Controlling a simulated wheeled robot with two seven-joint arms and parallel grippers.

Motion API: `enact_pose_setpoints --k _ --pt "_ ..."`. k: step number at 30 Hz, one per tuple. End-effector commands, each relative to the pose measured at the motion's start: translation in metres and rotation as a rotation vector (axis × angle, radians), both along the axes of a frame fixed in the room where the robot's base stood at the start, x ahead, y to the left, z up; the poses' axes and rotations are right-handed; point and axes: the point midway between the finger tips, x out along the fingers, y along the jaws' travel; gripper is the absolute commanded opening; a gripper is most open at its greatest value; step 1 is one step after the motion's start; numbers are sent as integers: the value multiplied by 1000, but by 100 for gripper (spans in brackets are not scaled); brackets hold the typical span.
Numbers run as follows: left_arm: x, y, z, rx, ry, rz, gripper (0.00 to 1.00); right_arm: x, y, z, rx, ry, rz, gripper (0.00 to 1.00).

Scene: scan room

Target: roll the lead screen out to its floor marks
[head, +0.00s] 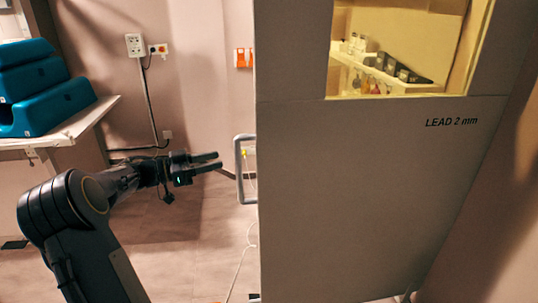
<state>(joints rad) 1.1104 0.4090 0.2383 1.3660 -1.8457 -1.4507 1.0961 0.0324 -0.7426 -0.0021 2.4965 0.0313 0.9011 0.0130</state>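The lead screen (365,185) is a tall grey panel that fills the right half of the head view. It bears the print "LEAD 2 mm" and has a yellowish window (395,50) in its upper part. A grey loop handle (239,170) stands out from its left edge. My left gripper (218,161) is just left of the handle, its two fingers apart and pointing at it, with nothing between them. A small gap seems to show between the fingertips and the handle. My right gripper is not in view. No floor marks show.
Teal foam blocks (45,88) sit on a white table (78,124) at the left. Wall sockets with a cable (148,100) are on the back wall. A pale cable (240,262) lies on the floor beside the screen. The floor (175,230) between table and screen is otherwise clear.

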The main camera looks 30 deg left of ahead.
Motion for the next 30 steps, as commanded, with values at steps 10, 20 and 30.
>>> enact_pose_setpoints --k 10,20,30 --pt "20 -21 -7 -9 17 -40 37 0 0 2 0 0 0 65" --pt "51 -46 -7 -8 17 -36 37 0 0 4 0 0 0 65" --pt "54 -48 -7 -7 17 -34 33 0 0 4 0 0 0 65"
